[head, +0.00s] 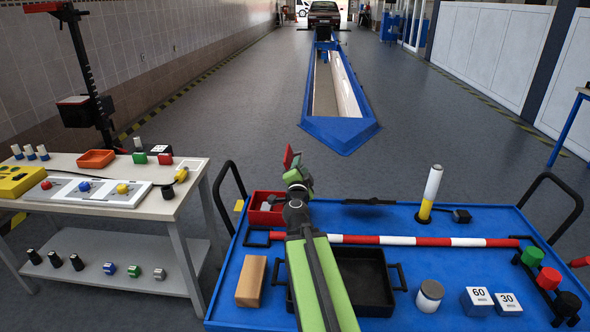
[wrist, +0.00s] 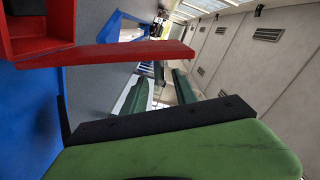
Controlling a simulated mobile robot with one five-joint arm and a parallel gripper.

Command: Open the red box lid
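The red box (head: 266,208) sits at the back left of the blue table, partly hidden behind my arm. Its inside shows open in the wrist view (wrist: 36,22). The red lid (wrist: 115,55) stands up from the box's edge as a long plate, and its upper part shows in the head view (head: 288,157). My gripper (head: 298,175) is at the raised lid, beside the box. In the wrist view one green and black jaw fills the bottom, with a visible gap between it and the lid. The other jaw cannot be made out, nor whether the gripper touches the lid.
The blue table (head: 235,290) carries a red-and-white bar (head: 390,240), a black tray (head: 375,285), a wooden block (head: 251,282), a white-yellow post (head: 430,193), a jar (head: 430,296) and numbered blocks (head: 478,300). A workbench (head: 150,205) stands at left.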

